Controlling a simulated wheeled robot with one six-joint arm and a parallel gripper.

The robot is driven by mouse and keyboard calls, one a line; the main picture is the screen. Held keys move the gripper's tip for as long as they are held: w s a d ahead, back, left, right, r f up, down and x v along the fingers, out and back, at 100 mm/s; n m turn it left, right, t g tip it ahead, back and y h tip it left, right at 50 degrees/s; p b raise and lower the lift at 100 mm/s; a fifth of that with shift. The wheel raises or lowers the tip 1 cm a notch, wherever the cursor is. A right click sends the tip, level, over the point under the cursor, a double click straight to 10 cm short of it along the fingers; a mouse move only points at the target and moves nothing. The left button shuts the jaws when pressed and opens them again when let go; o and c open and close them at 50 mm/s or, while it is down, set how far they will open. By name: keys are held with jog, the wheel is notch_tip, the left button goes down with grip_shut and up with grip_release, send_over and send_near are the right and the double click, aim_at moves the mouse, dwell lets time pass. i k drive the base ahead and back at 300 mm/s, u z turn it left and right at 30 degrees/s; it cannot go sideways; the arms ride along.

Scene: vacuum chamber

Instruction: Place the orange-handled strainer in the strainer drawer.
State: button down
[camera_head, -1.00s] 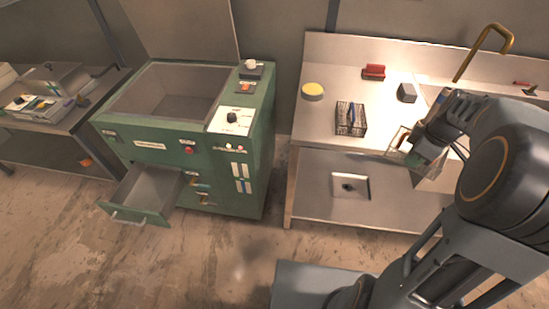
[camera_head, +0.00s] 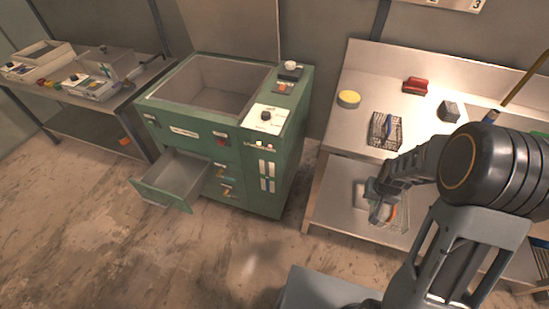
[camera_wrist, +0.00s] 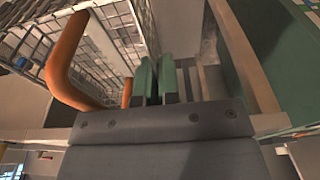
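The orange-handled strainer (camera_head: 402,212) hangs at my gripper, in front of the steel table's lower shelf. In the wrist view its thick orange handle (camera_wrist: 68,62) loops at the left, with wire mesh behind it. My gripper (camera_head: 376,203) has its two green-padded fingers (camera_wrist: 157,72) close together beside the handle; the exact contact is hidden. It looks shut on the strainer, which moves with it. The strainer drawer seems to be the pulled-out drawer (camera_head: 158,196) low on the green machine (camera_head: 262,185), left of my gripper. Its visible inside looks empty.
The steel table (camera_head: 350,135) holds a blue-handled wire basket (camera_head: 384,131), a yellow round thing (camera_head: 348,99), a red block (camera_head: 415,86) and a grey block (camera_head: 449,110). A side bench (camera_head: 125,88) stands far left. The floor before the drawer is clear.

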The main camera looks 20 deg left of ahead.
aim_at(180, 175)
jog(key=u, duration=3.55)
jog(key=i, duration=3.65)
jog(key=z, duration=3.35)
jog(key=i, duration=0.95)
jog(key=u, duration=0.05)
